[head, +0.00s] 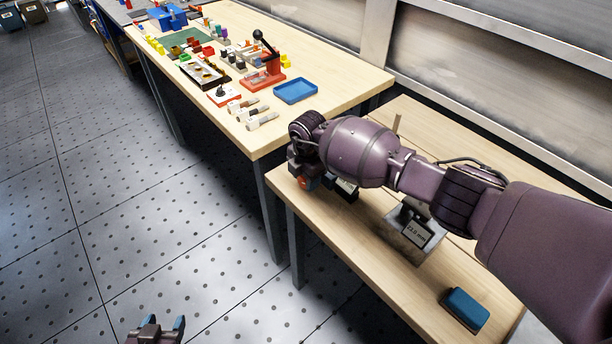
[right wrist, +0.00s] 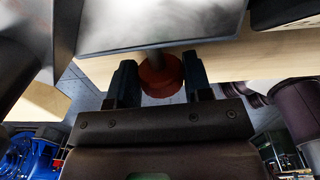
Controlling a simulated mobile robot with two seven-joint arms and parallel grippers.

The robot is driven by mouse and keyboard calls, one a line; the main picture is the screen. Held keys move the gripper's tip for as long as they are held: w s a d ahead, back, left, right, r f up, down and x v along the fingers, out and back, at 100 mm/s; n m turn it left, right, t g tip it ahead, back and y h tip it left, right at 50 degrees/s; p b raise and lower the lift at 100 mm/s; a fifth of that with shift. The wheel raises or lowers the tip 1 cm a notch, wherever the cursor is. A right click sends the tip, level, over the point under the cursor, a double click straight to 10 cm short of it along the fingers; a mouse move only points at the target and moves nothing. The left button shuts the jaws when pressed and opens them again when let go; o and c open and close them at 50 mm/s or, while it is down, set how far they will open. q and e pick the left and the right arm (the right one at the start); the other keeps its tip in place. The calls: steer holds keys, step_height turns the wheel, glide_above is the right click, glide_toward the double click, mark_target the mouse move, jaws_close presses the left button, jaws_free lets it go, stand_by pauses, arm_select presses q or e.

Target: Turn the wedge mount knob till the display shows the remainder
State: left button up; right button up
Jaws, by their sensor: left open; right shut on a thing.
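The red round knob (right wrist: 160,76) sits on a short shaft under a grey metal block (right wrist: 160,24) in the right wrist view. My right gripper (right wrist: 160,88) has one dark finger on each side of the knob and is shut on it. In the head view a bit of the red knob (head: 303,183) shows below my right wrist; the arm hides most of the mount. A dark box with a pale panel (head: 345,187) shows beside it, its reading illegible. A display plate (head: 417,233) on a grey block carries small figures, perhaps 23.0 mm. My left gripper (head: 155,330) is open and empty, low over the floor.
A blue-topped block (head: 465,309) lies near the front of the near table. The farther table holds a blue tray (head: 295,91), a red press with a black lever (head: 264,70) and several small parts. The floor at left is clear.

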steer(key=shift+s+d+r+t+y+p, duration=0.15)
steer(key=shift+t+y+p, duration=0.35)
steer(key=shift+t+p, duration=0.4)
arm_select(q)
steer(key=shift+w+r+p, duration=0.15)
steer(key=shift+r+p, duration=0.2)
steer(key=shift+r, duration=0.8)
steer(key=shift+w+r+p, duration=0.1)
steer(key=shift+r+p, duration=0.25)
steer(key=shift+r, duration=0.75)
arm_select(e)
steer(key=shift+t+y, duration=0.6)
steer(key=shift+t, duration=0.1)
steer(key=shift+f, duration=0.2)
steer(key=o, duration=0.9)
arm_select(q)
steer(key=shift+w, duration=0.2)
steer(key=shift+r, duration=0.1)
arm_select(e)
steer(key=shift+r, duration=0.1)
arm_select(q)
steer(key=shift+s+r+p, duration=0.1)
steer(key=shift+r+p, duration=0.6)
steer(key=shift+r, duration=0.05)
arm_select(e)
steer(key=shift+v, duration=5.35)
